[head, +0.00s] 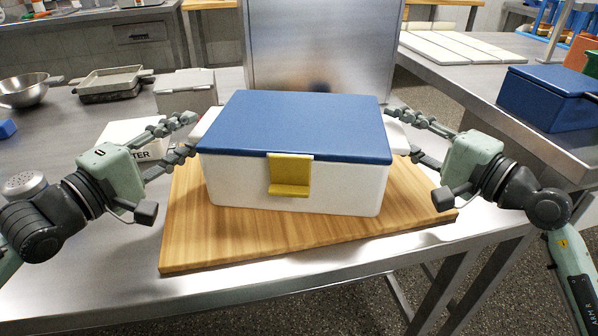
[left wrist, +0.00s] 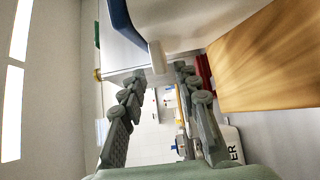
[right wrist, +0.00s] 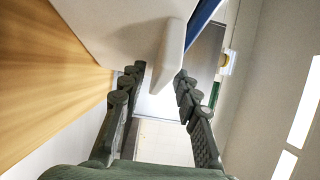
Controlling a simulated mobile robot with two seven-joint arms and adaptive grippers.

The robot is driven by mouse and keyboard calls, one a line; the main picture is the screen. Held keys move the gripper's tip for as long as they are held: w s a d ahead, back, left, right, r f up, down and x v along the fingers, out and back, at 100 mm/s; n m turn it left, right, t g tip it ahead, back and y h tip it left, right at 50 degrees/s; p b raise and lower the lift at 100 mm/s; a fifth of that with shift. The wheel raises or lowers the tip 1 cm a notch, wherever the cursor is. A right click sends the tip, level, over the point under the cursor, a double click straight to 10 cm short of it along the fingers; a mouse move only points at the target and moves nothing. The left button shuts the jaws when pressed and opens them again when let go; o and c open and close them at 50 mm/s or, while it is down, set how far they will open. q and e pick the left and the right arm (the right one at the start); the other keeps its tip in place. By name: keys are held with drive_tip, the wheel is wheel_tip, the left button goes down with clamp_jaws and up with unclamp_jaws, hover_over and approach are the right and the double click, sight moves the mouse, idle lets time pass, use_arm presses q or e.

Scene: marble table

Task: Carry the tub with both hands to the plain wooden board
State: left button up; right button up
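The tub (head: 295,185) has a white body, a blue lid and a yellow latch on its front. It appears to sit upright and level on the plain wooden board (head: 190,240), which shows around it. My left gripper (head: 193,134) is open beside the tub's left end, its fingertips close to the white handle, which shows in the left wrist view (left wrist: 157,57). My right gripper (head: 405,132) is open at the right end, its fingers either side of the right handle (right wrist: 171,50), with gaps visible. The tub's underside is hidden.
A white labelled box (head: 130,135) and a grey box (head: 185,90) stand behind my left gripper. Trays (head: 110,82) and a metal bowl (head: 28,90) lie further left. A metal panel (head: 320,50) stands behind the tub. The table's front edge is close to the board.

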drive_tip(key=shift+d, duration=0.1)
use_arm(q)
drive_tip(key=v, duration=0.8)
use_arm(e)
drive_tip(key=v, duration=1.2)
use_arm(q)
drive_tip(key=shift+s+a, duration=0.1)
drive_tip(key=shift+s, duration=0.1)
